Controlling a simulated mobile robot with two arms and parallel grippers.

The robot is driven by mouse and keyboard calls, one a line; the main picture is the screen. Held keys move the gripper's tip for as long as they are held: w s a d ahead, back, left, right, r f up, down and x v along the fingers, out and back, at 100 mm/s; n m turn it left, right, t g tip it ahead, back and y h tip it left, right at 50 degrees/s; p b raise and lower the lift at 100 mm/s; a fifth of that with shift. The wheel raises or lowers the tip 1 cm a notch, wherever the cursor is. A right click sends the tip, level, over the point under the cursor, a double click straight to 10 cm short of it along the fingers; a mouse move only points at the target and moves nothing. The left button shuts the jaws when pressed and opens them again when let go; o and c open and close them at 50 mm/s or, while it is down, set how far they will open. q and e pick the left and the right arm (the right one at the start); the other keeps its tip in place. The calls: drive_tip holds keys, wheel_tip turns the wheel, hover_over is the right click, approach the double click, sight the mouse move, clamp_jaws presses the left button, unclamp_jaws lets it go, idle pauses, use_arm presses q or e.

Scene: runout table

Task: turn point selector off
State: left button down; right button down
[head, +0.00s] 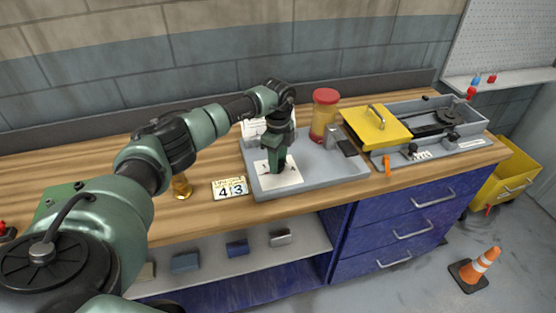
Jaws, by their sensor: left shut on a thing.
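My left gripper (277,167) points down over a white plate (292,176) with dark markings, near the front left of a grey tray (325,180). The plate looks like the face of the point selector. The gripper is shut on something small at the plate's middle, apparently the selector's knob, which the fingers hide. I cannot read which way the knob points. My right gripper is not in view.
A red-lidded jar (324,117) and a small dark block (347,148) are on the tray. A number card (229,188) and brass piece (181,187) stand left.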

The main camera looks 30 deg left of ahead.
use_arm(q)
drive_tip(key=shift+w+a+r, duration=0.1)
drive_tip(key=shift+r, duration=0.05)
drive_tip(key=c, duration=0.9)
unclamp_jaws()
drive_tip(key=shift+o, duration=0.2)
wheel_tip(320, 180, up, 8)
drive_tip(key=shift+f+b, duration=0.15)
drive_tip(key=shift+b, duration=1)
